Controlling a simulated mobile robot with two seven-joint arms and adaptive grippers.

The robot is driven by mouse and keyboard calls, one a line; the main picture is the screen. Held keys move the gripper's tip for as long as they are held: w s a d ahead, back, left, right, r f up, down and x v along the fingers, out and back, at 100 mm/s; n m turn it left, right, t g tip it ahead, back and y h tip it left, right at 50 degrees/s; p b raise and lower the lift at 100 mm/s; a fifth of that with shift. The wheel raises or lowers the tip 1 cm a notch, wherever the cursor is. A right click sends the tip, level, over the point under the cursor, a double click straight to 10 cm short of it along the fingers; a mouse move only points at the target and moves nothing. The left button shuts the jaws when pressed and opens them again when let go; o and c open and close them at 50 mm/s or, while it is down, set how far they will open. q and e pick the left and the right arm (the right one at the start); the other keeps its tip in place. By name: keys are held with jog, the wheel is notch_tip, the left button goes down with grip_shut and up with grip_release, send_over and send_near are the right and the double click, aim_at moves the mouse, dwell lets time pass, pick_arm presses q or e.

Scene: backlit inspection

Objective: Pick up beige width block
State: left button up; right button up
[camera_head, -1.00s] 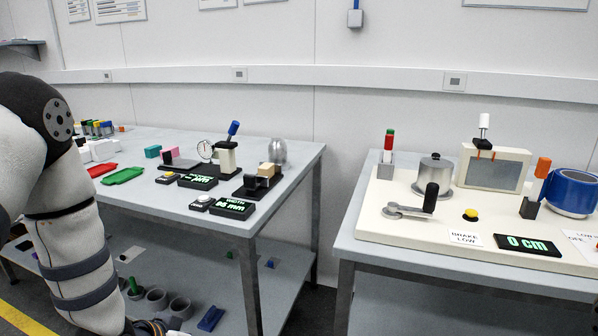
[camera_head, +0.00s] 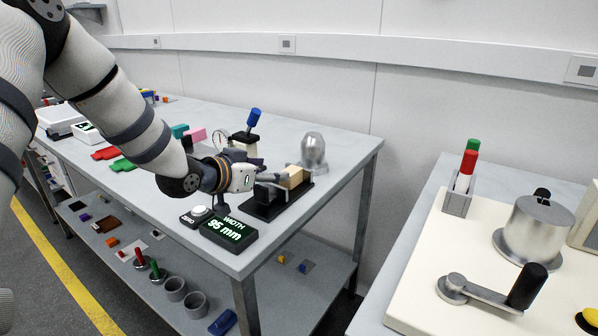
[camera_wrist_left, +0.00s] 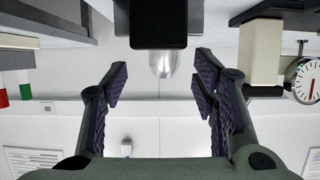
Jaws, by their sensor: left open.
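The beige width block (camera_head: 291,177) sits in the black width gauge (camera_head: 262,207) near the right end of the left table. My left gripper (camera_head: 272,178) is at the gauge, its fingers pointing toward the block from the left. In the left wrist view, which is upside down, my left gripper (camera_wrist_left: 158,72) is open, with nothing between its fingers. A dark block-shaped part (camera_wrist_left: 158,24) fills the top middle there, and I cannot make out the beige block. My right gripper is not in view.
A silver dome (camera_head: 313,152) stands just behind the gauge. A dial gauge (camera_head: 220,139) and a blue-handled stand (camera_head: 253,119) stand behind my wrist. The width display (camera_head: 228,231) and zero button (camera_head: 199,212) lie in front. A gap separates the right table (camera_head: 435,222).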

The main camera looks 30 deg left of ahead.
aim_at(291, 177)
pick_arm(q)
jog(key=x, duration=0.9)
jog(key=shift+s+f, duration=0.2)
jog(key=shift+f, duration=0.2)
jog(key=shift+w, duration=0.15)
jog(key=shift+r, duration=0.15)
jog(key=shift+c, duration=0.3)
grip_shut()
